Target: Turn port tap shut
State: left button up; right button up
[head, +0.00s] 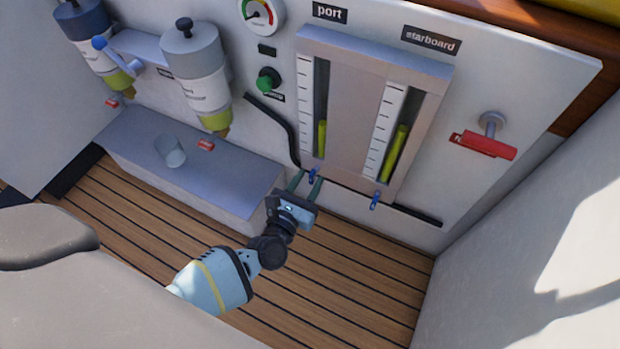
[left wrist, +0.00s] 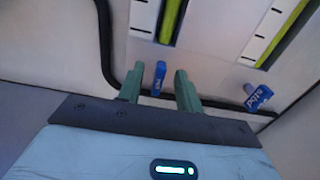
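The port tap is a small blue lever (head: 313,176) under the left sight tube (head: 322,138) of the gauge panel. In the left wrist view the port tap (left wrist: 158,78) stands between the two green fingertips. My left gripper (head: 308,182) is open around it, with a gap visible on both sides. The lever appears roughly upright, in line with its tube. The starboard tap (head: 376,200) is a similar blue lever under the right tube, and it shows tilted in the left wrist view (left wrist: 258,97). My right gripper is not in view.
A black hose (head: 285,125) runs down close to the left of the port tap. A grey bench (head: 230,187) with a cup (head: 170,151) lies to the left. A red-handled valve (head: 488,146) is at right. The plank floor (head: 350,270) is clear.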

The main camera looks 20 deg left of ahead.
pick_arm(q)
jog(key=shift+w, duration=0.55)
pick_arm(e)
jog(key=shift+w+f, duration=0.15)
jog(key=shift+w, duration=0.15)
pick_arm(q)
grip_shut()
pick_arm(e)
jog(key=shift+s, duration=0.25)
